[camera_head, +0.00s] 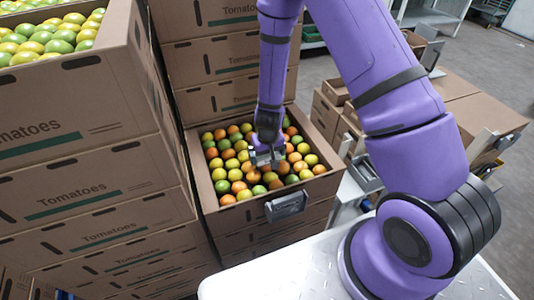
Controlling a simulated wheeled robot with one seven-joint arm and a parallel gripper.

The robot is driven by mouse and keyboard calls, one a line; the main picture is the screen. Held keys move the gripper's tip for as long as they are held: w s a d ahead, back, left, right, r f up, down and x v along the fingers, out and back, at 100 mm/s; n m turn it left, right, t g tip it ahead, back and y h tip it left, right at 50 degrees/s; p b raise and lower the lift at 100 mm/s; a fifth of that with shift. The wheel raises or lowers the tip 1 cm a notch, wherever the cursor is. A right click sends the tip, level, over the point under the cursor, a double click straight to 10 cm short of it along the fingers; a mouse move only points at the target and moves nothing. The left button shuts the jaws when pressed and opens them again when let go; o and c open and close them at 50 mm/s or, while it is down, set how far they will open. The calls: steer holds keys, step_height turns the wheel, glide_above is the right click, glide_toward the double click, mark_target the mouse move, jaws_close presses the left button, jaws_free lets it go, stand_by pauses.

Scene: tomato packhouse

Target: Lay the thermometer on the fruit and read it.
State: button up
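An open cardboard crate (203,185) of tomatoes stands in the middle of the head view. The tomatoes (246,197) in it are green, yellow and orange. My gripper (266,160) points down over the middle of this fruit, close above or touching it; I cannot tell which. Its fingers are small and partly hidden, so I cannot tell whether they are open or hold anything. A grey box-like holder (286,206) hangs on the crate's front wall. I cannot make out a thermometer or a reading.
Tall stacks of tomato boxes stand at the left (90,140) and behind the crate (225,60). The left stack holds green and yellow fruit (45,38) on top. More cardboard boxes (470,100) stand at the right. A pale metal surface (290,272) lies in front.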

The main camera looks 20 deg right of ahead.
steer(key=shift+r, duration=0.1)
step_height(320, 180, up, 13)
steer(key=s, duration=0.1)
step_height(320, 180, up, 12)
steer(key=t+y, duration=0.1)
steer(key=y, duration=0.1)
glide_above(268, 156)
steer(key=s, duration=0.3)
steer(key=s+f+v, duration=0.1)
steer(key=s+v, duration=0.2)
steer(key=v, duration=0.8)
steer(key=s+d+r+t+h, duration=0.1)
steer(key=s+d+r, duration=0.1)
steer(key=s+r, duration=0.4)
steer(key=s+d+r+t+h, duration=0.1)
steer(key=s+d+r, duration=0.2)
steer(key=s, duration=0.7)
step_height(268, 156, up, 3)
steer(key=shift+s+f+t, duration=0.1)
steer(key=shift+s+t, duration=0.2)
steer(key=shift+t, duration=0.1)
steer(key=shift+d, duration=0.1)
stand_by(2.8)
